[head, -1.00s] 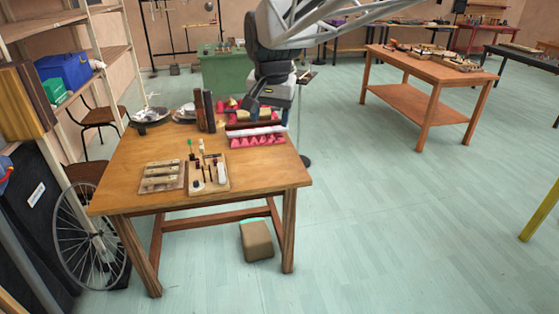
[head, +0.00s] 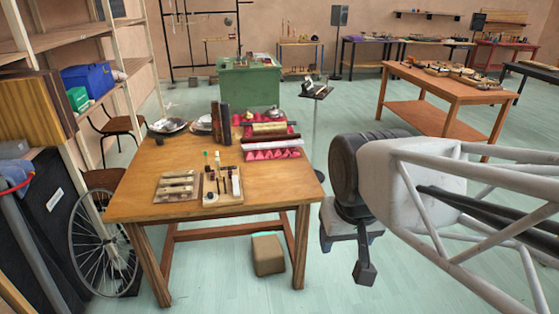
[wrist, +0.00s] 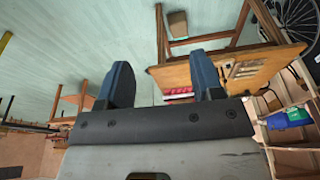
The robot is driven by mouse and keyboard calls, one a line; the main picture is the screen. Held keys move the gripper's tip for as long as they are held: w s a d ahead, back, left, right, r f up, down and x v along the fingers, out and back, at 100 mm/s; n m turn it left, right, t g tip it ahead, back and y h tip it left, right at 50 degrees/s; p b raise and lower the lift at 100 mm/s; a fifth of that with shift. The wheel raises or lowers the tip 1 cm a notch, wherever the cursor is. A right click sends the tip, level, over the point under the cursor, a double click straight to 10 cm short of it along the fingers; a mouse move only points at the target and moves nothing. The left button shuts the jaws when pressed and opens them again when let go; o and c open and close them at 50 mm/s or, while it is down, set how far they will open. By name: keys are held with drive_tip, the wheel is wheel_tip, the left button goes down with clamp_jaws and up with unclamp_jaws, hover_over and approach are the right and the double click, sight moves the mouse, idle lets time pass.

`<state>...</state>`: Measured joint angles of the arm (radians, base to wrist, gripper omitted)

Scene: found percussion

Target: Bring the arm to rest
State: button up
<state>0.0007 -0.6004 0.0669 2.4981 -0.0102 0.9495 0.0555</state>
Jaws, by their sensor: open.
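My gripper (head: 364,270) hangs in the air to the right of the near wooden table (head: 135,206), over the floor and clear of the table's right edge in the head view. In the wrist view, my gripper (wrist: 166,84) shows two dark blue fingers spread apart with nothing between them. The wooden table (wrist: 177,76) appears beyond the fingers there, tilted in the picture. My arm reaches in from the right side of the head view.
The table bears a red egg-crate tray (head: 263,154), small trays of sticks (head: 176,187) and metal bowls (head: 168,126). A stand (head: 316,93) is behind. Another wooden table (head: 450,85) stands at the back right. Shelves and a wheel (head: 103,243) are left.

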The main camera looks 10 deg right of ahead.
drive_tip(key=shift+s+d+f, duration=0.1)
drive_tip(key=shift+s+f, duration=0.55)
drive_tip(key=shift+s, duration=0.3)
idle(0.7)
